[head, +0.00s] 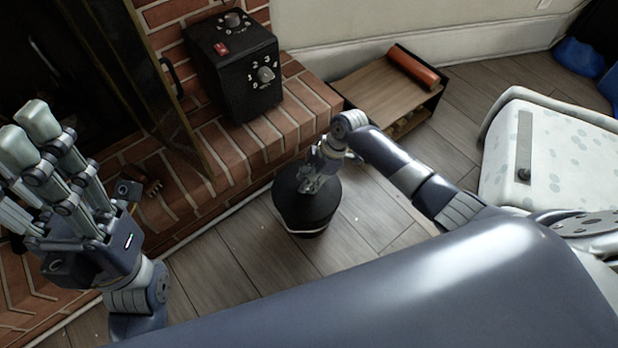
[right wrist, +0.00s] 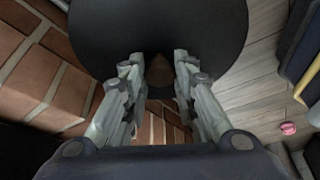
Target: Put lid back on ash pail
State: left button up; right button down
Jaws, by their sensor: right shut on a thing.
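The ash pail (head: 306,223) is black and stands on the wood floor in front of the hearth. The black round lid (head: 296,181) is over the pail's top, with a pale line below it; I cannot tell whether it is fully seated. My right gripper (head: 318,180) is above the lid, pointing down. In the right wrist view, the lid (right wrist: 215,25) is a large dark disc, and my right gripper's fingers (right wrist: 160,72) are shut on its small brown knob (right wrist: 159,88). My left gripper (head: 22,160) is open and empty at the far left, over the hearth.
A black box with a dial (head: 238,70) stands on the brick hearth (head: 290,125) behind the pail. A low wooden shelf (head: 375,90) bears a reddish roll (head: 413,68). A pale spotted cushioned seat (head: 570,155) is at right. Floor left of the pail is clear.

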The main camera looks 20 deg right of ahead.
dwell(0.8)
jog(key=c, duration=1.2)
grip_release()
jog(key=o, duration=0.5)
jog(key=shift+r+p, duration=0.1)
jog(key=shift+p, duration=0.2)
